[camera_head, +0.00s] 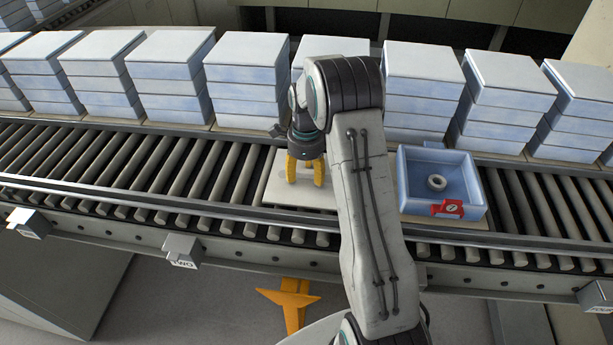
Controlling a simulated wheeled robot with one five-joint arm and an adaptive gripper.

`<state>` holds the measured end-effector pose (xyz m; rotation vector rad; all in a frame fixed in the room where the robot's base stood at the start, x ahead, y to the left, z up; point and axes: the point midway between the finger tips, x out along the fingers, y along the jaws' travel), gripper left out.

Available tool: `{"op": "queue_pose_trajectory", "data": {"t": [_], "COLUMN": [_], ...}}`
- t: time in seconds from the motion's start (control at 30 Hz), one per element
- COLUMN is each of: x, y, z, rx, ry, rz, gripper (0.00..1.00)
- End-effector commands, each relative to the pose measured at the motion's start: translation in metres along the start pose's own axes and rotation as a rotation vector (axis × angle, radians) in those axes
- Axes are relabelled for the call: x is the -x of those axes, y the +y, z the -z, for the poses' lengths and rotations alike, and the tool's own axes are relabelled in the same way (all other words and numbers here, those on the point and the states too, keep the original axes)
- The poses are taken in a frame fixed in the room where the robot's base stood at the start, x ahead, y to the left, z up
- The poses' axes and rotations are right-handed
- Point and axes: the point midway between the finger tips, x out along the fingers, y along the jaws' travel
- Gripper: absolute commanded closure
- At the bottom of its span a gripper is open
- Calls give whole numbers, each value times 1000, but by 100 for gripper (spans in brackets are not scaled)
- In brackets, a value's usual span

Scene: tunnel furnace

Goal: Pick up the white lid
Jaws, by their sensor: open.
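My gripper (305,181) has two yellow fingers, which point down and stand apart with nothing between them. They are just over a pale, flat, square plate (279,192) on the roller conveyor. I cannot tell whether this plate is a lid or a carrier plate, or whether the fingertips touch it. My arm hides its right part. White lids also top the stacks of blue boxes behind, such as the lid (425,61) right of my arm.
Rails (150,205) edge the roller conveyor (200,165). Several box stacks line the back conveyor. Bare rollers lie left of the plate.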

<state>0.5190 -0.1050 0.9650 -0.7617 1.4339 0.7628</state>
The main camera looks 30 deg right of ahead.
Motion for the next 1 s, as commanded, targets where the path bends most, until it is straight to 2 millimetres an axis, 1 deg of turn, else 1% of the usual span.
{"op": "queue_pose_trajectory", "data": {"t": [0.23, 0.27, 0.9, 0.93, 1.0], "x": [-2, -1, -1, -1, -1], "y": [0, 0, 0, 0, 0], "z": [0, 0, 0, 0, 0], "rx": [0, 0, 0, 0, 0], "ry": [0, 0, 0, 0, 0], "rz": [1, 1, 1, 1, 1], "gripper": [43, 41, 98, 100, 100]}}
